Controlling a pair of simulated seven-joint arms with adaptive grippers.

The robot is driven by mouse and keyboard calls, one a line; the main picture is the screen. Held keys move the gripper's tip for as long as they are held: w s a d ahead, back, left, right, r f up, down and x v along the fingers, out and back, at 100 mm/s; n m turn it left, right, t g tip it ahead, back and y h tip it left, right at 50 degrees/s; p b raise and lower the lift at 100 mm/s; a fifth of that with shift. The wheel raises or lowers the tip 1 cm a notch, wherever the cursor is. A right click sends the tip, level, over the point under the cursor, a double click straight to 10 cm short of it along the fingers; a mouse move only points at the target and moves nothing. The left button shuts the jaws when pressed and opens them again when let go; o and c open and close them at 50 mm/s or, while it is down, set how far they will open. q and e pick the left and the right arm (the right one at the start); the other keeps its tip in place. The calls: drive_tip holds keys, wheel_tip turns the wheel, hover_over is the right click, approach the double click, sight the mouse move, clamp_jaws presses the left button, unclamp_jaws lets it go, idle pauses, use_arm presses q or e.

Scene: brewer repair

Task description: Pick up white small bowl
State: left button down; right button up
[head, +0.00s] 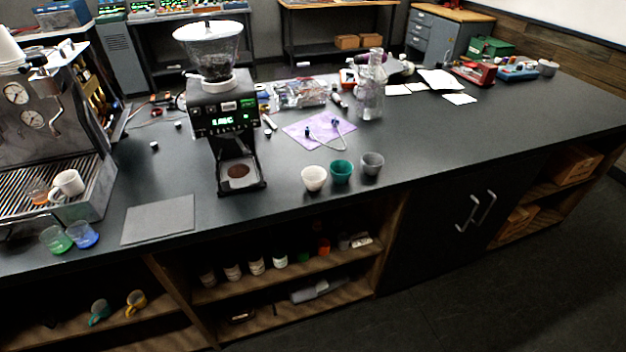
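A small white bowl (314,178) stands upright on the dark countertop, right of the coffee grinder (226,125) and near the counter's front edge. A teal bowl (341,172) and a grey bowl (372,163) stand beside it to the right in a row. The white bowl is in plain view with nothing over it. Neither of my grippers shows in the head view.
An espresso machine (50,125) stands at the left, with green (56,239) and blue (83,235) cups before it. A grey mat (158,220) lies nearby. Behind the bowls are a purple sheet (318,130) and a glass vessel (369,95). The countertop right of the bowls is clear.

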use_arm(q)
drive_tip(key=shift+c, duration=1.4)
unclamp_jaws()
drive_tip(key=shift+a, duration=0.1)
